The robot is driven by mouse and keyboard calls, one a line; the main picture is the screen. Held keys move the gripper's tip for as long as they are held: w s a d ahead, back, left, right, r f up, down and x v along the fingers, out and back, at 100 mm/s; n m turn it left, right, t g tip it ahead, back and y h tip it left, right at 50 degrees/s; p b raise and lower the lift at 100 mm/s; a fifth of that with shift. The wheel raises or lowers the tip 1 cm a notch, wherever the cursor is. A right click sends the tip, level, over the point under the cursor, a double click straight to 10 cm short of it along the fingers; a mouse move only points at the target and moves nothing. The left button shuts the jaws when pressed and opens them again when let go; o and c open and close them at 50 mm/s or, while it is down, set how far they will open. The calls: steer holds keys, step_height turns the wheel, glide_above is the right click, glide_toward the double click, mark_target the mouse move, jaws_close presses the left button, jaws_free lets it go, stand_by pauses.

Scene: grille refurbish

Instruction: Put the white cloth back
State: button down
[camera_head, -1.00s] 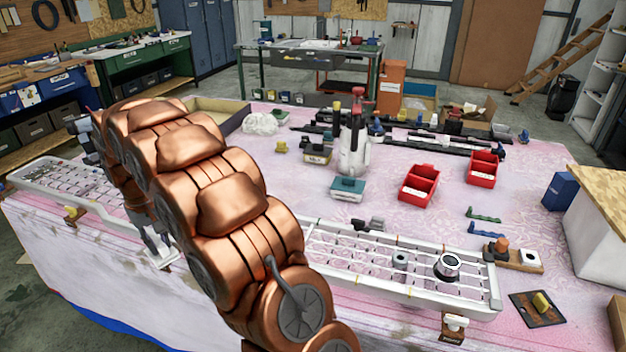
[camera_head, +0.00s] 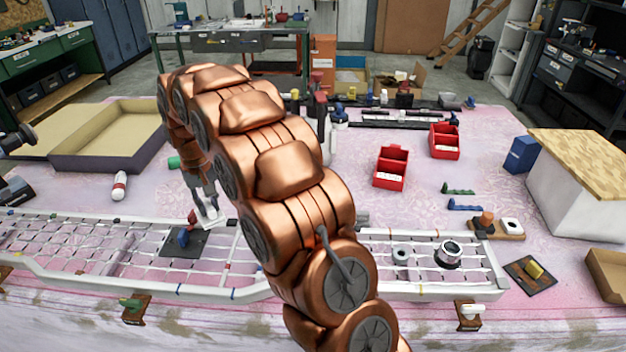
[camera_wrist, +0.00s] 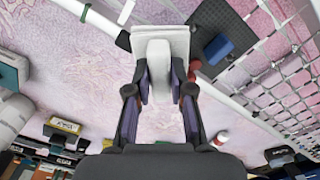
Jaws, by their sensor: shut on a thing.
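My gripper (camera_wrist: 163,88) is shut on a white, flat, squarish piece that looks like the folded white cloth (camera_wrist: 178,38). A thicker pale rounded part sits between the two fingers in the wrist view. In the head view, the cloth (camera_head: 209,215) shows as a small white shape below my gripper (camera_head: 205,203), near the far rail of the white grille (camera_head: 240,283). My arm hides the middle of the grille. I cannot tell whether the cloth touches the table.
A white-and-red bottle (camera_head: 119,186) and an open tray (camera_head: 110,162) are at left. Red bins (camera_head: 390,168) stand to the right of my arm. Pink cloth-covered table is free between bottle and gripper.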

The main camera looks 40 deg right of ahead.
steer(key=s+d+f+m+p, duration=0.1)
steer(key=s+d+m+p, duration=0.1)
steer(key=d+m, duration=1)
steer(key=s+d+f+m+p, duration=0.2)
steer(key=d+m, duration=0.9)
steer(key=m, duration=0.3)
steer(key=shift+s+d, duration=0.4)
steer(key=shift+f+b, duration=0.15)
steer(key=shift+b, duration=0.15)
steer(key=shift+f+b, duration=2.05)
steer(key=shift+f, duration=2.1)
steer(key=shift+f, duration=0.25)
steer(key=c, duration=0.9)
jaws_free()
steer(key=shift+c, duration=0.2)
steer(key=shift+r, duration=0.1)
